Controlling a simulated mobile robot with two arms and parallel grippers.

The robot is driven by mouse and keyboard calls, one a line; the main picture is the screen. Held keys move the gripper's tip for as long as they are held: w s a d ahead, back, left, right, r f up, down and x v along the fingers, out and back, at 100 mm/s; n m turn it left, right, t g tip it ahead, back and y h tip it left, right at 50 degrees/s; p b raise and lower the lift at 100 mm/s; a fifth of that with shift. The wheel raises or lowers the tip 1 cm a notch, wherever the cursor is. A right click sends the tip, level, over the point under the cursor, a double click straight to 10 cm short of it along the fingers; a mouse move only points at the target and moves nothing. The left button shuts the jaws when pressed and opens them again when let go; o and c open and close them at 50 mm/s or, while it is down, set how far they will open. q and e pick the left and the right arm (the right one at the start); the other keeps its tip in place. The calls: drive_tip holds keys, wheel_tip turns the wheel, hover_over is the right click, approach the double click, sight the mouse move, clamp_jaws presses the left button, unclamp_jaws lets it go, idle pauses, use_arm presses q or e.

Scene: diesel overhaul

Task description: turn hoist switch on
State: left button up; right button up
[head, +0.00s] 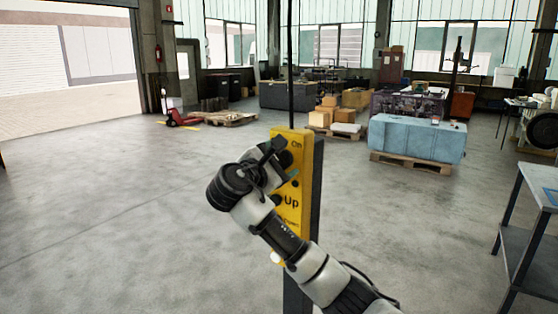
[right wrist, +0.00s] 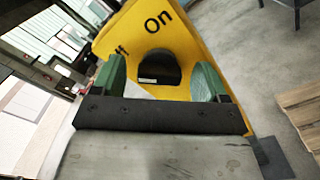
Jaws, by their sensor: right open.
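In the right wrist view the box's yellow face (right wrist: 190,45) shows "On" and a partly hidden word ending in "ff". The black switch knob (right wrist: 158,66) is below these words. My right gripper (head: 281,158) is open at the upper part of the box. In the wrist view its green fingers (right wrist: 160,80) are on either side of the knob; I cannot tell whether they touch it. My left gripper is not in view.
A blue-covered block (head: 415,138) on a pallet stands behind to the right. A grey metal table (head: 540,185) is at the right edge. A red pallet jack (head: 182,119) is at the back left. The concrete floor left of the post is clear.

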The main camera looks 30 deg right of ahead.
drive_tip(key=c, duration=0.9)
drive_tip(key=shift+f, duration=0.1)
drive_tip(key=m+b, duration=0.1)
drive_tip(key=m, duration=0.1)
drive_tip(key=m+b, duration=0.1)
drive_tip(key=shift+f+m+b, duration=0.2)
drive_tip(key=shift+m+b, duration=0.1)
drive_tip(key=shift+m, duration=0.1)
drive_tip(key=m+b, duration=0.3)
drive_tip(key=m, duration=0.2)
drive_tip(key=shift+f+b, duration=0.2)
drive_tip(key=shift+b, duration=0.1)
drive_tip(key=shift+m+b, duration=2.4)
drive_tip(key=shift+m, duration=2)
